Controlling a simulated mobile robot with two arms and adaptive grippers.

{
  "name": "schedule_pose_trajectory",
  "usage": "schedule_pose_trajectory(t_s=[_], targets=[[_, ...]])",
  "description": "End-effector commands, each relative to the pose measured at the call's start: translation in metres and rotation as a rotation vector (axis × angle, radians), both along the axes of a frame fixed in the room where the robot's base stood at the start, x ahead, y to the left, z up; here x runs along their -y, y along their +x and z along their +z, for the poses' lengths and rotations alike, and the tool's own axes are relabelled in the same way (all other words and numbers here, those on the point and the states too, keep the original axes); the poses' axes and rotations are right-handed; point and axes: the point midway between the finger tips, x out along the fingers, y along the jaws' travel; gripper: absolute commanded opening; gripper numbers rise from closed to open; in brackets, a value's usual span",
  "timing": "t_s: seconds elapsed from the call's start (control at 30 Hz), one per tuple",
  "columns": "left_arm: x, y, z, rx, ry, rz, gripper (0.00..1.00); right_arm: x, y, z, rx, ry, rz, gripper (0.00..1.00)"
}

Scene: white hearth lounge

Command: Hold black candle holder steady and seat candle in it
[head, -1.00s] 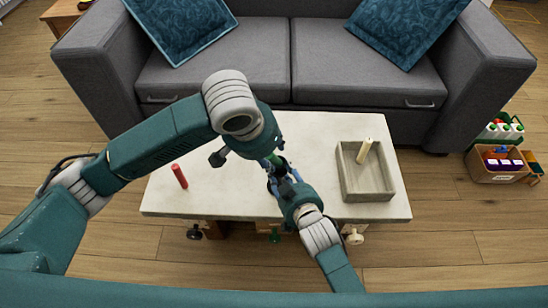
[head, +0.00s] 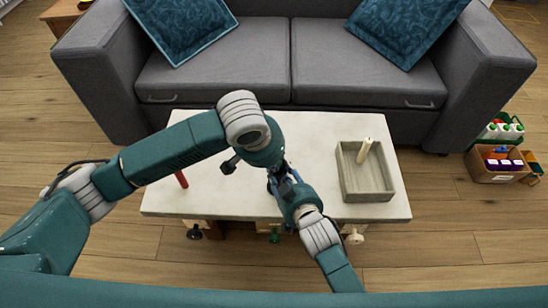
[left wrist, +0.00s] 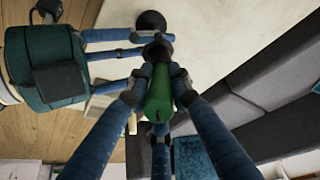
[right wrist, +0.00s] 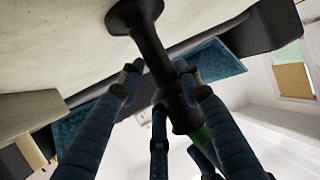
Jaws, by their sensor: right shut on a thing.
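The black candle holder (right wrist: 150,42) stands on the pale table, its base also showing in the left wrist view (left wrist: 150,22). My right gripper (right wrist: 158,78) is shut on its stem. A green candle (left wrist: 158,98) is in line with the holder, its lower end meeting the black cup; how deep it sits is hidden. A bit of its green shows in the right wrist view (right wrist: 202,136). My left gripper (left wrist: 158,92) has its fingers around the candle; whether they press on it is unclear. In the head view the arms mostly hide holder and candle.
A red candle (head: 181,180) stands at the table's left, partly behind my left arm. A grey tray (head: 368,196) with a cream candle (head: 364,151) is on the right. The table's (head: 230,205) front left is clear. A grey sofa (head: 215,65) stands behind.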

Motion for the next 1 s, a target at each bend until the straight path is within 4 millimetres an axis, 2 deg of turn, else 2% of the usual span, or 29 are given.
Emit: schedule_pose_trajectory(t_s=[0.27,0.37,0.47,0.8,1.0], targets=[[-0.001,-0.001,-0.001,-0.006,0.004,0.001,0.00,0.001,0.003,0.004,0.008,0.003,-0.002,0.00],[-0.001,-0.001,0.004,-0.005,0.004,0.001,0.00,0.001,0.003,0.004,0.009,0.003,-0.003,0.00],[-0.001,-0.001,0.018,-0.002,0.002,0.000,0.00,0.001,0.003,0.004,0.009,0.003,-0.003,0.00],[0.000,0.000,0.084,0.001,0.001,-0.001,0.00,0.000,0.002,0.003,0.007,0.002,-0.001,0.00],[-0.001,-0.001,0.099,-0.002,0.003,0.000,0.00,0.000,0.002,0.003,0.007,0.002,-0.001,0.00]])
